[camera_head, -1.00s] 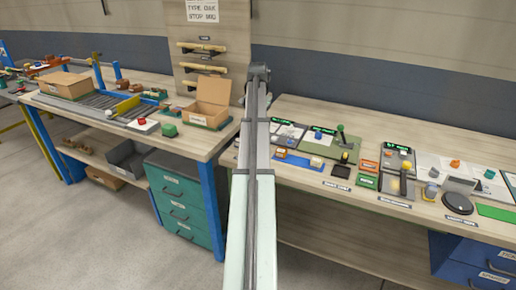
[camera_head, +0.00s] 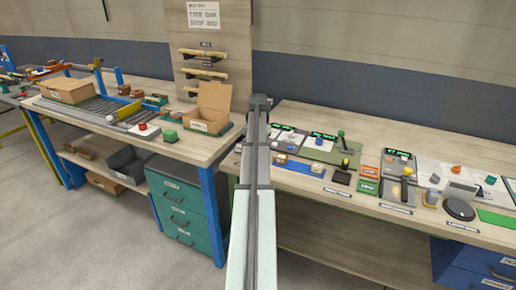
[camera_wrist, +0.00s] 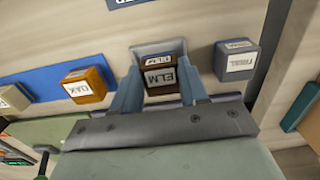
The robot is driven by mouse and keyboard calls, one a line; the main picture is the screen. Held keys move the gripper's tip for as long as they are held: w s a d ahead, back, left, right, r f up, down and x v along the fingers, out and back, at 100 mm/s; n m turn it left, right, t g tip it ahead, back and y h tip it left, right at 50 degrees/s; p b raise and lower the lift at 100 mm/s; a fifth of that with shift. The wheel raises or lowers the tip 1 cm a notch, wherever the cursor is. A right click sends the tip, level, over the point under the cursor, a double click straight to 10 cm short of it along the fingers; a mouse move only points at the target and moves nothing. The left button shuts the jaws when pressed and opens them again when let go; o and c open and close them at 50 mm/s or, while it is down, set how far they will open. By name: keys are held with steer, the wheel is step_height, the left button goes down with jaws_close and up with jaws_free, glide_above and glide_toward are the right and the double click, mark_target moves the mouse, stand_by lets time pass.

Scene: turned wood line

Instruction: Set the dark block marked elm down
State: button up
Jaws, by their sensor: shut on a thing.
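The dark brown block marked ELM (camera_wrist: 158,80) is between the two fingers of my gripper (camera_wrist: 159,72) in the wrist view. My gripper is shut on it, with a finger at each side. White ELM labels show on two of its faces. A pale grey square pad or tray (camera_wrist: 158,47) shows just beyond the block. I cannot tell whether the block touches it. In the head view my own arm hides the gripper and the block.
An orange-brown block marked OAK (camera_wrist: 84,85) stands left on a blue mat (camera_wrist: 45,82). A grey labelled block (camera_wrist: 237,60) stands close to the right finger. In the head view, an open cardboard box (camera_head: 208,108) stands on the left bench. The right bench holds several mats and small items.

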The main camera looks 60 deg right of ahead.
steer(key=shift+f, duration=0.1)
steer(key=o, duration=1)
steer(key=shift+o, duration=0.2)
step_height(320, 180, up, 12)
